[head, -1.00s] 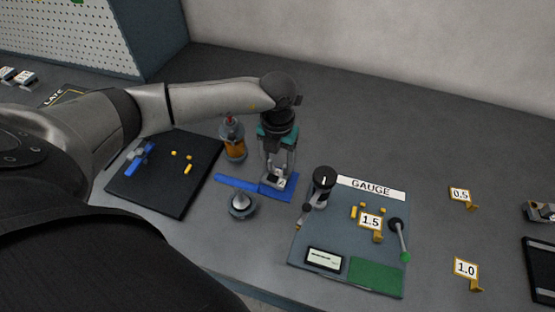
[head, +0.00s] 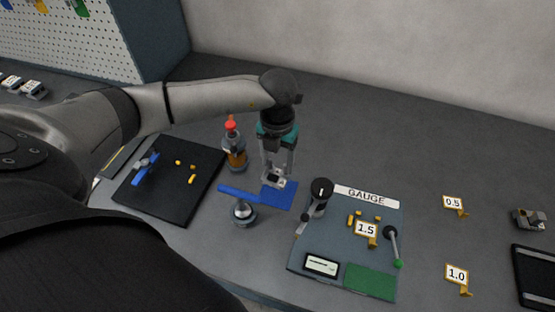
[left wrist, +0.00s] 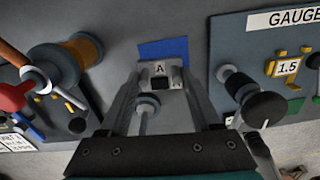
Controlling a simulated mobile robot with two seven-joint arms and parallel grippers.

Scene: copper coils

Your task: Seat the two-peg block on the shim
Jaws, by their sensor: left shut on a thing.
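My left gripper (head: 277,180) is shut on a small light-grey block (head: 276,183), which has an "A" label in the left wrist view (left wrist: 160,70). I take it for the two-peg block; its pegs cannot be made out. The gripper points down and holds the block over a flat blue square (head: 283,197), with part of the blue bare beside it. I cannot tell whether the block touches it. A thin blue strip (head: 238,193) lies to its left. I cannot tell which blue piece is the shim. My right gripper is not in view.
A grey cone-topped piece (head: 243,213) stands near the blue strip. A black mat (head: 185,205) is at left. The gauge board (head: 335,240) with its post (head: 320,190) is close on the right. Bench behind is clear.

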